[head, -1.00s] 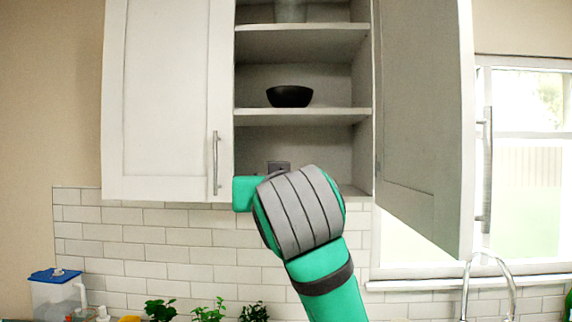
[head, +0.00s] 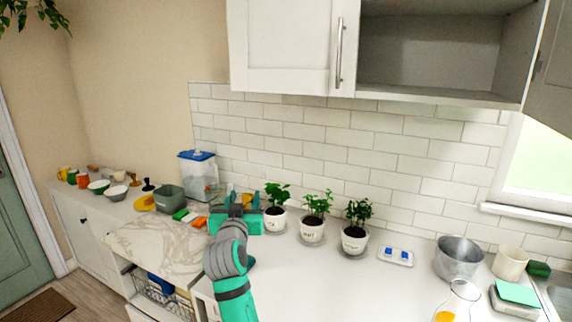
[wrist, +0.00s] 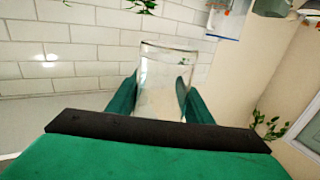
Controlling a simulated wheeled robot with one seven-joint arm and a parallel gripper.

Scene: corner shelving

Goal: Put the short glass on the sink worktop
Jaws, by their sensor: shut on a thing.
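The short glass (wrist: 166,70) is clear and shows in the wrist view between my gripper's two green fingers. My gripper (wrist: 160,95) is shut on it. The white worktop (head: 345,280) runs right to the sink (head: 556,290) at the right edge, where only part of the sink shows.
Potted plants (head: 313,228) stand along the back wall. The worktop's front middle is clear. An open cabinet (head: 430,60) hangs above.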

